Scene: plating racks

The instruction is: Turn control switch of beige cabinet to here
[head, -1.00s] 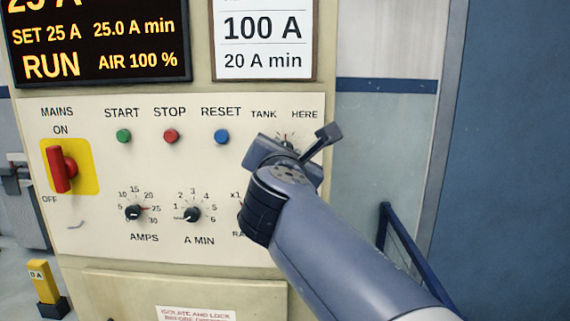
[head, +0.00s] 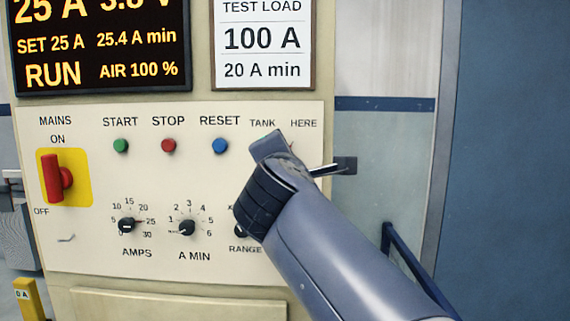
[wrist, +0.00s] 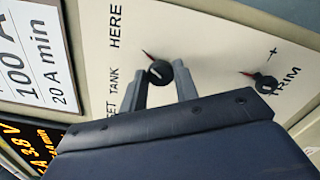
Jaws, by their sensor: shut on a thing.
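The control switch (wrist: 158,71) is a small black knob on the beige cabinet (head: 60,258). In the wrist view it sits between the two grey fingers of my gripper (wrist: 162,85), which are shut on it. A thin red mark shows at the knob's upper left, on the side towards the printed word HERE (wrist: 115,27). The word TANK (wrist: 111,95) is at the left. In the head view my gripper (head: 290,160) covers the switch, below TANK and HERE at the panel's upper right.
The TRIM knob (wrist: 265,82) is close to the right in the wrist view. The RANGE knob (head: 240,231) is partly behind my wrist. START (head: 121,146), STOP (head: 168,146) and RESET (head: 220,146) buttons lie left of my gripper. A blue rail (head: 388,238) stands at the right.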

